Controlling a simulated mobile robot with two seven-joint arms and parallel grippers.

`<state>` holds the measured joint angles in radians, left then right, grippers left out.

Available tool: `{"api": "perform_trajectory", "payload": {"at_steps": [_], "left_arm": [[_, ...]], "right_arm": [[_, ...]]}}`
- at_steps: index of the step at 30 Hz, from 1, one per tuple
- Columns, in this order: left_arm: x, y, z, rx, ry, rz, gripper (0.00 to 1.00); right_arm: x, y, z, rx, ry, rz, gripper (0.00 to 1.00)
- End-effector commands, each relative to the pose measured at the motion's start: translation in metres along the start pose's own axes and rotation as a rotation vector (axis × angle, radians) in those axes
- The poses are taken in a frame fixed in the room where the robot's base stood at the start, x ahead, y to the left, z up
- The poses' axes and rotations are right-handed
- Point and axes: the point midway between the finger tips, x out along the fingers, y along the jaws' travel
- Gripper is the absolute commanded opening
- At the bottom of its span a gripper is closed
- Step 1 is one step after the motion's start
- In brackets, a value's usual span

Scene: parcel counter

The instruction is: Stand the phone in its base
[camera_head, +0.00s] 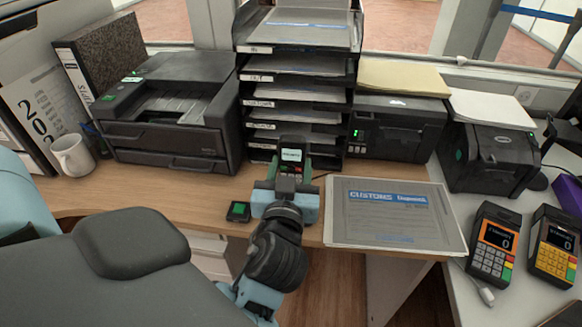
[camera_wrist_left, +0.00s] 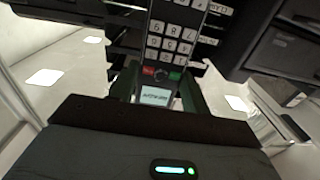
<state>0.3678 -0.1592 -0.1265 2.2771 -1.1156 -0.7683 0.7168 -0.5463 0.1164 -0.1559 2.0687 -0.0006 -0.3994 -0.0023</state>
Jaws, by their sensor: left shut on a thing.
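The phone (camera_head: 291,155) is a dark handset with a small lit screen and a keypad. It is held upright in front of the letter trays. My left gripper (camera_head: 292,169) is shut on it, with one finger on each side. In the left wrist view the phone (camera_wrist_left: 178,38) shows upside down between the fingers (camera_wrist_left: 158,92), with its screen nearest the wrist. A small black block with a green top (camera_head: 238,211), which looks like the base, sits near the desk's front edge, left of the gripper. My right gripper is not in view.
A stack of labelled trays (camera_head: 298,83) stands behind the phone, with printers (camera_head: 175,110) on both sides. A customs sheet (camera_head: 390,213) lies to the right. Two card terminals (camera_head: 493,243) are at far right. A white mug (camera_head: 73,156) stands at left.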

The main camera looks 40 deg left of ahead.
Motion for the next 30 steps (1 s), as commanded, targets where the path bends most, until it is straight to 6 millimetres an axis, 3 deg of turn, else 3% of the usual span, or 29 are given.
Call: {"api": "perform_trajectory", "payload": {"at_steps": [1, 13, 30], "left_arm": [[-0.0043, 0.0026, 0.0079, -0.017, -0.025, -0.003, 0.15], [-0.0038, 0.0038, 0.0167, -0.017, -0.025, -0.004, 0.15], [-0.0026, 0.0048, 0.014, -0.024, -0.02, -0.005, 0.15]], "right_arm": [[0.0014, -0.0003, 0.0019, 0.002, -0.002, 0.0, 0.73], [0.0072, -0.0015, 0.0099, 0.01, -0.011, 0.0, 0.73], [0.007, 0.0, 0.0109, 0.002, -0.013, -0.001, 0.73]]}}
